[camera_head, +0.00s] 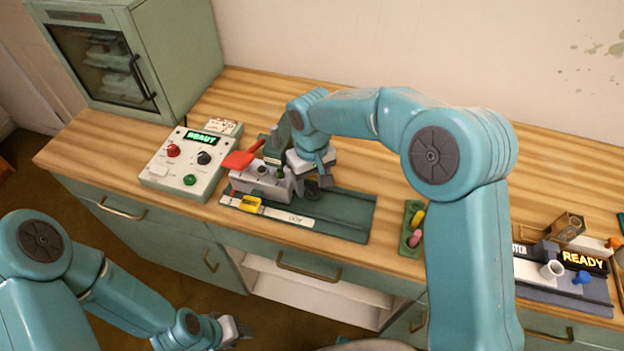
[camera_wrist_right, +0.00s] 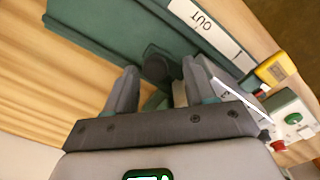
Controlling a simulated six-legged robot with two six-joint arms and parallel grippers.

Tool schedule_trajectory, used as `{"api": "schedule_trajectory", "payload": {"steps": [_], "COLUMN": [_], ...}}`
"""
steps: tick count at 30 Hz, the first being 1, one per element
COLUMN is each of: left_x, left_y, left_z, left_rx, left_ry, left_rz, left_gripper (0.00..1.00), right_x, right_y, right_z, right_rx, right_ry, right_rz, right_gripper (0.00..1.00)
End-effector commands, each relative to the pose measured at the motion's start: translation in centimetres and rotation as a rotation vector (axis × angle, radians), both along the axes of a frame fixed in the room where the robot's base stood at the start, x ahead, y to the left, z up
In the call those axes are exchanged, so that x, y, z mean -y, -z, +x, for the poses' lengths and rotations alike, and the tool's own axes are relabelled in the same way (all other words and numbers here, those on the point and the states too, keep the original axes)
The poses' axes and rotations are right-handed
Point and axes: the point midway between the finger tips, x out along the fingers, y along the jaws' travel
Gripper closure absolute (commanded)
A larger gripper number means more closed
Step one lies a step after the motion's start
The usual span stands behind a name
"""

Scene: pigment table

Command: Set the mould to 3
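The mould (camera_head: 262,180) is a grey block with a red lever (camera_head: 242,158), seated on a green base (camera_head: 345,212) on the bench. A white strip (camera_head: 290,217) along the base's front carries lettering; "OUT" (camera_wrist_right: 202,19) reads in the right wrist view. A yellow piece (camera_head: 250,203) sits at the strip's left part and also shows in the wrist view (camera_wrist_right: 273,71). My right gripper (camera_head: 322,180) is just right of the block. In the wrist view its fingers (camera_wrist_right: 160,70) are apart, with a dark round knob (camera_wrist_right: 158,68) between their tips; contact is unclear. My left gripper (camera_head: 238,332) is low, before the cabinets.
A control box (camera_head: 160,172) with a green READY display stands left of the mould. A green cabinet oven (camera_head: 180,60) is behind it. A small green tray (camera_head: 410,250) and a READY station (camera_head: 565,285) are at right.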

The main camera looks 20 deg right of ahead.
Motion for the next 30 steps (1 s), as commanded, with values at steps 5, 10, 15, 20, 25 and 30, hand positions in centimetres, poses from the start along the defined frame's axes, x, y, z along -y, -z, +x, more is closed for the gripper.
{"api": "schedule_trajectory", "payload": {"steps": [5,10,15,20,25,30], "left_x": [0.0,0.0,0.0,0.0,0.0,0.0], "left_y": [0.1,0.4,0.6,0.4,0.2,0.1], "left_z": [0.0,0.0,0.0,0.0,0.0,0.0], "left_rx": [0.000,0.000,0.000,0.000,0.000,0.000], "left_ry": [0.000,0.000,0.000,0.000,0.000,0.000], "left_rz": [0.000,0.000,0.000,0.000,0.000,0.000], "left_gripper": [0.57,0.57,0.57,0.57,0.57,0.57], "right_x": [0.1,0.0,-0.1,-0.2,-0.2,-0.2], "right_y": [-0.8,-4.3,-9.0,-12.9,-15.4,-16.3], "right_z": [0.0,0.1,0.2,0.2,0.2,0.1], "right_rx": [0.001,0.005,0.005,0.003,0.000,-0.002], "right_ry": [0.001,0.001,0.001,-0.001,0.000,0.000], "right_rz": [-0.001,0.000,0.001,0.000,0.000,0.000], "right_gripper": [0.46,0.46,0.46,0.46,0.46,0.46]}}
